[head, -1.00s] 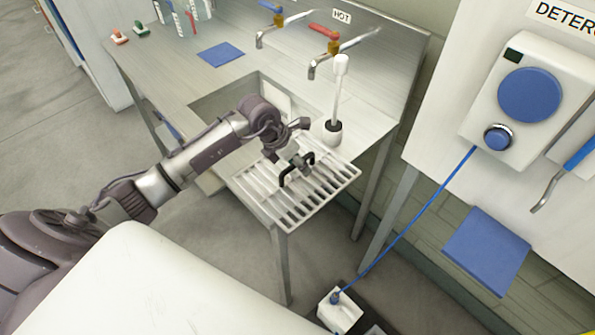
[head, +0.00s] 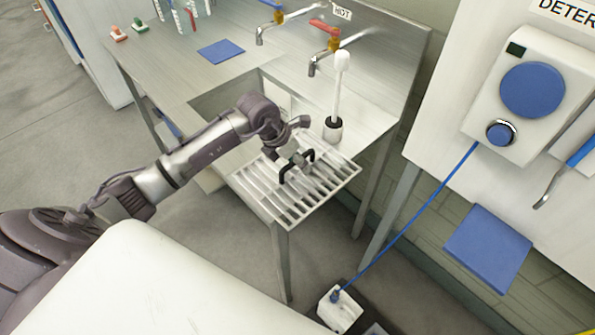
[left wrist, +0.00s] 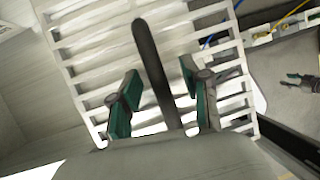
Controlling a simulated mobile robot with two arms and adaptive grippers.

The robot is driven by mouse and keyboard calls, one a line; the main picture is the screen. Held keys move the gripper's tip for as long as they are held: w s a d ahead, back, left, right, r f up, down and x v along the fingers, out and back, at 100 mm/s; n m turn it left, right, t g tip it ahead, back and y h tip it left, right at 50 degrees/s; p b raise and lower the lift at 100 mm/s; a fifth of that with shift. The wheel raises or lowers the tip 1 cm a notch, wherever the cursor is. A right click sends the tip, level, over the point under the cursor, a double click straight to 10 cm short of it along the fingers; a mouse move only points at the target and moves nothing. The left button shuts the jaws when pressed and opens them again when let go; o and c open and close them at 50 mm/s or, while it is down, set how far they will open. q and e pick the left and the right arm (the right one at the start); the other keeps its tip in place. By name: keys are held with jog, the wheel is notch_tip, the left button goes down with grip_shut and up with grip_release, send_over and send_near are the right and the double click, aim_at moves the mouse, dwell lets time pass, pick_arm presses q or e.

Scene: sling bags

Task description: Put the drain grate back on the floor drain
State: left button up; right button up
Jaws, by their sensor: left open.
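The drain grate (head: 318,192) is a pale slatted panel with a black arched handle (head: 284,183). It lies on the front right end of the steel sink counter. My left gripper (head: 297,160) is at the handle from above. In the left wrist view the open green-padded fingers (left wrist: 161,98) stand on either side of the handle (left wrist: 150,52), with gaps visible; the slats of the grate (left wrist: 90,70) lie beneath. A small dark, green-tinged shape (left wrist: 301,81) at the right edge looks like my right gripper, too small to read. I cannot make out the floor drain.
A white brush in a holder (head: 333,130) stands right behind the grate. The sink basin (head: 215,101) and taps (head: 325,60) are beyond. A blue cable (head: 410,220) runs from the wall dispenser to a white box (head: 340,312) on the floor. Open floor lies left of the counter.

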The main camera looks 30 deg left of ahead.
pick_arm(q)
grip_shut()
jog(key=shift+r, duration=0.1)
dwell(0.3)
